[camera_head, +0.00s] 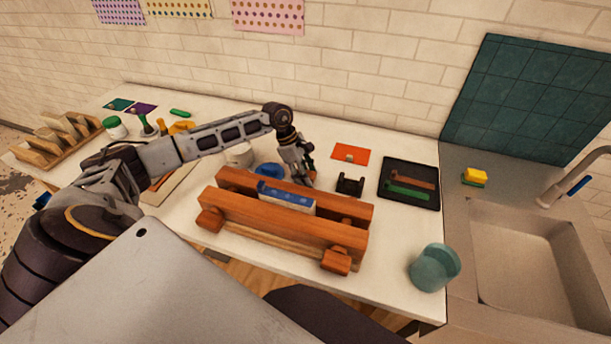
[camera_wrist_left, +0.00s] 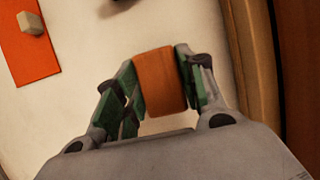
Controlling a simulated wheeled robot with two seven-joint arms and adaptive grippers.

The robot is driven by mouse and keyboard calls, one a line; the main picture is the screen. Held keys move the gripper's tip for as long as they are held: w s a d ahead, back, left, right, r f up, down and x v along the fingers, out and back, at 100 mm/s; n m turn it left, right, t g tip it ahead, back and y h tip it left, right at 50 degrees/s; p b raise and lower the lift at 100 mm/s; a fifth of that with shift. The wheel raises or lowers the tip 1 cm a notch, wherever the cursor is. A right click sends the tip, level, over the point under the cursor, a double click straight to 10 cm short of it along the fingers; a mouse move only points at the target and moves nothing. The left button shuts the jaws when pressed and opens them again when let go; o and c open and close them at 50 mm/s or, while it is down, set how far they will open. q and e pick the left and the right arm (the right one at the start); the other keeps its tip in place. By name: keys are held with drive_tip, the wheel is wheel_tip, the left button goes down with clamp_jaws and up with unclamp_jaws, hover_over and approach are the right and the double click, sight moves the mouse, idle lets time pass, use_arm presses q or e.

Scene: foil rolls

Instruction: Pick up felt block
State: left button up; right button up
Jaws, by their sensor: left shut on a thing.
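My left gripper (camera_head: 302,177) is just behind the long wooden rack, at the middle of the table. In the left wrist view, its green-padded fingers (camera_wrist_left: 162,88) are shut on an orange-brown block with rounded edges, which I take to be the felt block (camera_wrist_left: 160,78). The pads press on its two sides. In the head view the block is mostly hidden by the fingers and the rack. I cannot tell whether it touches the table. My right gripper is not in view.
The wooden rack (camera_head: 270,223) with a blue box (camera_head: 287,200) stands close in front of the gripper. A small black holder (camera_head: 350,184), an orange card (camera_head: 351,154) and a black tray (camera_head: 429,168) lie to the right. A teal cup (camera_head: 435,267) stands near the sink (camera_head: 535,260).

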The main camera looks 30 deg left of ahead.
use_arm(q)
wheel_tip(320, 180, up, 9)
drive_tip(key=shift+f+b, duration=0.2)
drive_tip(key=shift+b, duration=0.55)
drive_tip(key=shift+r, duration=0.65)
